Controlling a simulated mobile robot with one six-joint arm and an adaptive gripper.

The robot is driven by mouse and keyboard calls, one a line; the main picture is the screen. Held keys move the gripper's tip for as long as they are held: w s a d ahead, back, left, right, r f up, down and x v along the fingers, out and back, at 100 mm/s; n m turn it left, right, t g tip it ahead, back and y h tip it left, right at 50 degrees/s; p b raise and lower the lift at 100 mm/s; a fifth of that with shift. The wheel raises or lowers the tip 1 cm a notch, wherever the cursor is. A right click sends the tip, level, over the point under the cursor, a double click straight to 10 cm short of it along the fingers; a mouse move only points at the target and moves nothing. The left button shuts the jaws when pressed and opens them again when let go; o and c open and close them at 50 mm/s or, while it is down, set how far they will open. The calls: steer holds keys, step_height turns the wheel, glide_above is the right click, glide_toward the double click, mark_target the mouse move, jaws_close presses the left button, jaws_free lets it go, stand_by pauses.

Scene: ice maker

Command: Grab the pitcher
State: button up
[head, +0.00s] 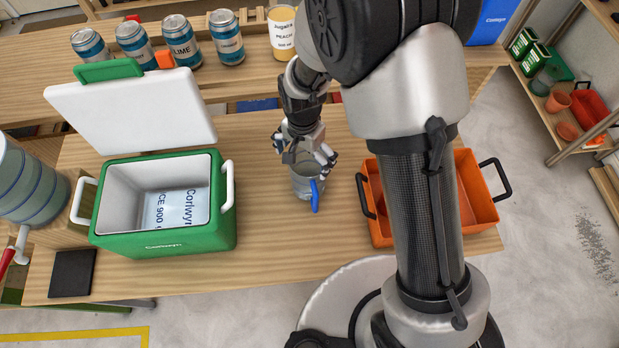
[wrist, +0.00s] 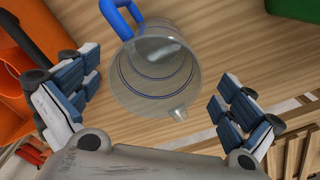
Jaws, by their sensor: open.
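The pitcher (head: 306,183) is a clear cup with a blue handle, standing on the wooden table between the green cooler and the orange bin. In the wrist view the pitcher (wrist: 150,82) lies ahead of and between my fingers, with its blue handle at the top and its spout toward me. My gripper (head: 305,152) is just above the pitcher's far side in the head view. The gripper (wrist: 152,100) is open, with a finger to each side of the pitcher and gaps between. Part of the rim is hidden by my gripper in the head view.
An open green cooler (head: 165,241) with a bag inside stands left. An orange bin (head: 478,188) is close on the right, partly behind my arm. Several cans (head: 181,40) and a peach container (head: 281,32) line the back shelf. Bare table (head: 270,245) lies in front of the pitcher.

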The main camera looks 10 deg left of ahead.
step_height(320, 180, down, 7)
steer(key=b, duration=0.1)
steer(key=shift+w+d+r+b, duration=0.15)
steer(key=shift+w+d+b, duration=0.1)
steer(key=shift+b, duration=0.15)
steer(key=shift+c, duration=0.4)
steer(key=c, duration=1.2)
steer(key=shift+r, duration=0.15)
steer(key=shift+c, duration=0.2)
